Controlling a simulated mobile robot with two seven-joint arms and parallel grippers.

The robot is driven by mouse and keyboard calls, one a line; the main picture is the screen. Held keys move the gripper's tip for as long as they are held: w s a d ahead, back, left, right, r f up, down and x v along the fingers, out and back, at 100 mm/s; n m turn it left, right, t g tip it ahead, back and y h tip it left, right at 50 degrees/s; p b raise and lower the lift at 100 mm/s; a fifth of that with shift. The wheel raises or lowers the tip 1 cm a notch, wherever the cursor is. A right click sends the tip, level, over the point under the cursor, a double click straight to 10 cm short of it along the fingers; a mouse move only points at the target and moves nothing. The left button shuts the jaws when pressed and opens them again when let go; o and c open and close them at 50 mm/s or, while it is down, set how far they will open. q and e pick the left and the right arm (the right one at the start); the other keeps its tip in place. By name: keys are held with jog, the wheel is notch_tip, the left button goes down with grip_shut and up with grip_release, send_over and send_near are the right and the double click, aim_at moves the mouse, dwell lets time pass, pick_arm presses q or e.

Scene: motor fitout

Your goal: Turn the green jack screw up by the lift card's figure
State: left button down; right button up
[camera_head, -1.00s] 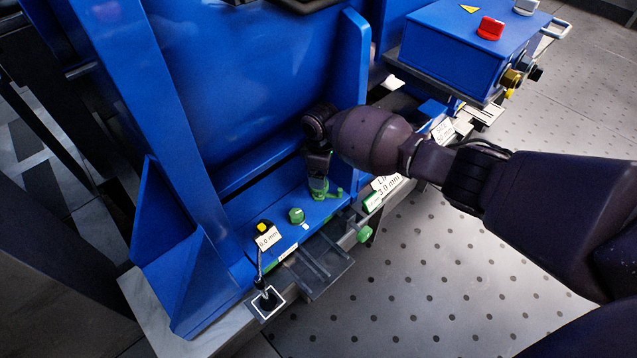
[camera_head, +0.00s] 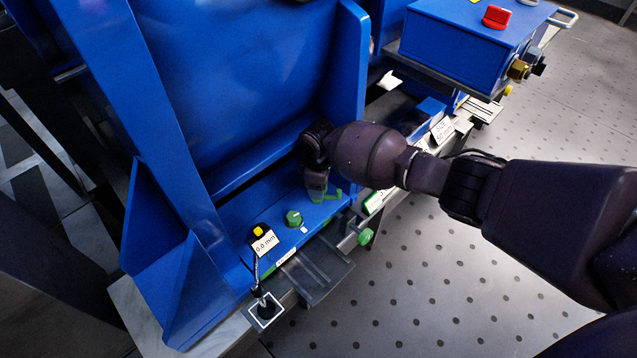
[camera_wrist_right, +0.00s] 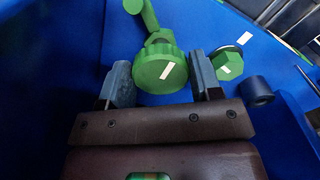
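A round green knurled screw head (camera_wrist_right: 160,70) with a white stripe sits between the fingertips of my right gripper (camera_wrist_right: 161,80). The finger edges lie very close to its sides; I cannot tell whether they press on it. In the head view my right gripper (camera_head: 316,172) points down at the blue base, beside a green lever (camera_head: 333,194). A card reading 0.0 mm (camera_head: 265,243) stands by a yellow-topped post (camera_head: 258,231). My left gripper is out of view.
A second green knob (camera_head: 294,218) stands on the blue base, and a green side knob (camera_head: 365,237) sits at its front edge. A grey tray (camera_head: 318,268) juts out in front. A blue box (camera_head: 455,45) with a red switch stands behind my arm.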

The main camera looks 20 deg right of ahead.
jog(key=shift+c, duration=1.4)
jog(key=shift+r, duration=0.1)
